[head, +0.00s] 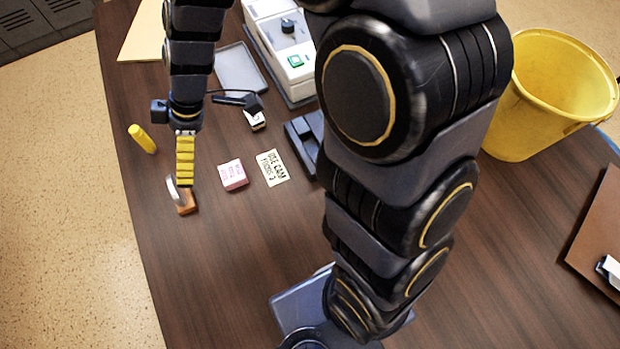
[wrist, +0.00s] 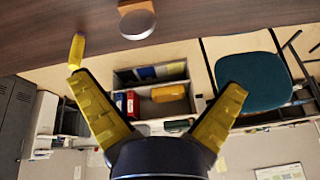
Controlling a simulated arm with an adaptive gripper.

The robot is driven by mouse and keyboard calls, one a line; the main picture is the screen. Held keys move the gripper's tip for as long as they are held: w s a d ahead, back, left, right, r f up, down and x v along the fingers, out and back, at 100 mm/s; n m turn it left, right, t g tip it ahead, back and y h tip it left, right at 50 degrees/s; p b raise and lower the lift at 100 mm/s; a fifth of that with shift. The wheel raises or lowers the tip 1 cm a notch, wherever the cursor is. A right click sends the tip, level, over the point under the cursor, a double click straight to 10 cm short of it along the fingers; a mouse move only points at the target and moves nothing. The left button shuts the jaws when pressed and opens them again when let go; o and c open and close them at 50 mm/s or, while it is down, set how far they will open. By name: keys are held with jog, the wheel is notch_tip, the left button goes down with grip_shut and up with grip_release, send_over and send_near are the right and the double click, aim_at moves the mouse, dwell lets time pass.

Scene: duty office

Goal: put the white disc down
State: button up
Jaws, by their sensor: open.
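The white disc (head: 173,191) stands on edge, close beside a small orange-brown wooden block (head: 187,204) near the table's left edge. In the wrist view the disc (wrist: 137,25) shows its round grey face, with the block (wrist: 134,7) directly behind it. I cannot tell whether the disc touches or is fixed to the block. My gripper (head: 184,184) has yellow ribbed fingers, and their ends are just above the block in the head view. In the wrist view my gripper (wrist: 155,84) is open, with nothing between its fingers; the disc lies beyond the fingertips.
A yellow cylinder (head: 142,139) lies left of my gripper. A pink block (head: 233,175) and a lettered card (head: 272,167) lie to its right. A grey tray (head: 241,69) and white device (head: 282,50) stand behind. A yellow bucket (head: 553,92) is far right. The front-left tabletop is clear.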

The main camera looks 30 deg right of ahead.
jog(key=s+d+r+m+h, duration=0.2)
jog(key=s+d+r+m, duration=0.3)
jog(key=s, duration=0.5)
jog(key=s+d+r+m+g+h, duration=0.1)
jog(key=s+d+r+m+h, duration=0.1)
jog(key=s+d+r+m, duration=0.3)
jog(key=s+d+m, duration=0.4)
jog(key=m, duration=0.1)
jog(key=shift+s+d+r, duration=0.2)
jog(key=shift+s+d, duration=0.15)
jog(key=shift+d, duration=0.05)
